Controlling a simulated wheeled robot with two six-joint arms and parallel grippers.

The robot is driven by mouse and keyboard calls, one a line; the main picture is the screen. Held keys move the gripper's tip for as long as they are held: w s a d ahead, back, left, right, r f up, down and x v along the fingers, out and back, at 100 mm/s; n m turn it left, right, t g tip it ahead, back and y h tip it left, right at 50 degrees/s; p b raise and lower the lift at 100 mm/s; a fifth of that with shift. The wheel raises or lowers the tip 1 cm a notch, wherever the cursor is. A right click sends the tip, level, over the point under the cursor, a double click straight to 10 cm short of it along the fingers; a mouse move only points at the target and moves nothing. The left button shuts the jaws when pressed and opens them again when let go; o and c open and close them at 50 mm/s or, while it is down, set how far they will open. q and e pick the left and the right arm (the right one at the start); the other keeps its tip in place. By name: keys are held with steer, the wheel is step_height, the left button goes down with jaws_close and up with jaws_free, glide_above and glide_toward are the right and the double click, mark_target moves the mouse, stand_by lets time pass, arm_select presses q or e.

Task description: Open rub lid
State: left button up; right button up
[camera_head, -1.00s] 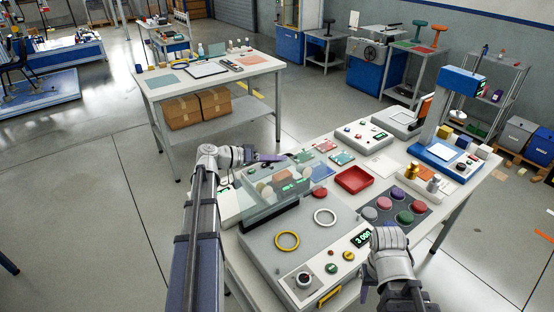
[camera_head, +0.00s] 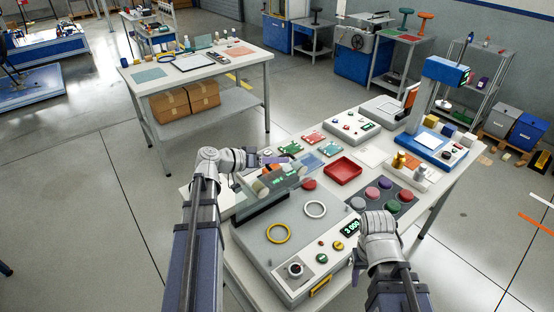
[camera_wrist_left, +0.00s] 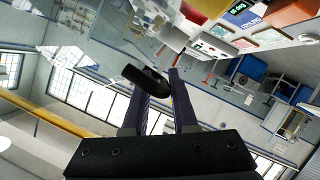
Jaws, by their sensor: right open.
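The rub tester is a grey box (camera_head: 312,232) with a yellow ring (camera_head: 278,233) and a white ring (camera_head: 316,209) on top. Its clear rub lid (camera_head: 266,192) is raised at the back, above a black hinge bar. My left gripper (camera_head: 275,160) is at the far upper side of the lid. The left wrist view shows its two fingers (camera_wrist_left: 162,72) apart, with a black rounded bar (camera_wrist_left: 143,79) across the left one; whether they touch is unclear. My right gripper (camera_head: 377,222) is beside the box's right side, its fingers mostly hidden by the wrist.
A red tray (camera_head: 342,171), a dark pad with coloured discs (camera_head: 400,190) and a blue-columned instrument (camera_head: 423,100) stand on the same white table (camera_head: 455,172). Small devices stand close behind the lid. Another table (camera_head: 157,85) is farther back, with open floor between.

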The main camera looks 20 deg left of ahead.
arm_select(q)
steer(key=p+v, duration=0.2)
steer(key=v, duration=0.5)
steer(key=shift+s+a+r, duration=0.2)
steer(key=shift+s, duration=0.1)
steer(key=shift+p, duration=0.3)
steer(key=p+v, duration=0.2)
steer(key=v, duration=0.7)
steer(key=shift+a+p, duration=0.2)
steer(key=shift+p, duration=0.1)
stand_by(0.3)
steer(key=shift+w+f, duration=0.1)
steer(key=shift+f, duration=0.05)
stand_by(0.6)
